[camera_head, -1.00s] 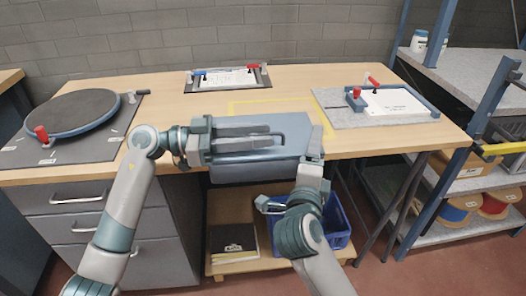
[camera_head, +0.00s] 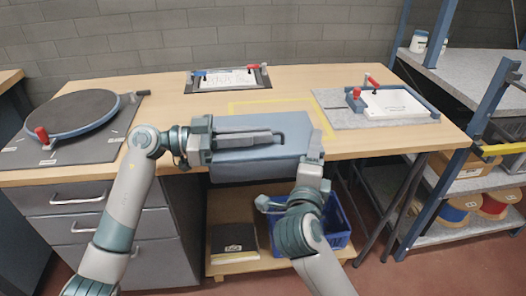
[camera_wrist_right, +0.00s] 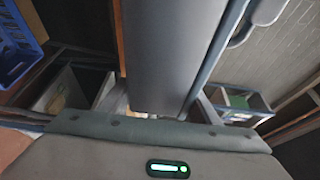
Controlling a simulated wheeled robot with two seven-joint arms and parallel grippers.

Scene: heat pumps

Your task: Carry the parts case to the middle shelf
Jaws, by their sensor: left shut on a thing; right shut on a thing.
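The parts case (camera_head: 262,162) is a blue-grey box at the front edge of the workbench, in front of the yellow taped outline. My left gripper (camera_head: 276,137) comes in over its top from the left and is shut on it. My right gripper (camera_head: 313,150) is shut on it at its right side. The case also fills the upper middle of the right wrist view (camera_wrist_right: 170,50), where my fingertips are not clear. A shelf rack with a middle shelf (camera_head: 470,88) stands at the right. Whether the case touches the bench is hidden.
The workbench (camera_head: 150,90) carries a round turntable (camera_head: 72,112) at left, a clipboard fixture (camera_head: 228,78) at the back and a clamp fixture (camera_head: 385,105) at right. A blue crate (camera_head: 338,228) sits below. Cable spools (camera_head: 455,212) fill the rack's lower shelf.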

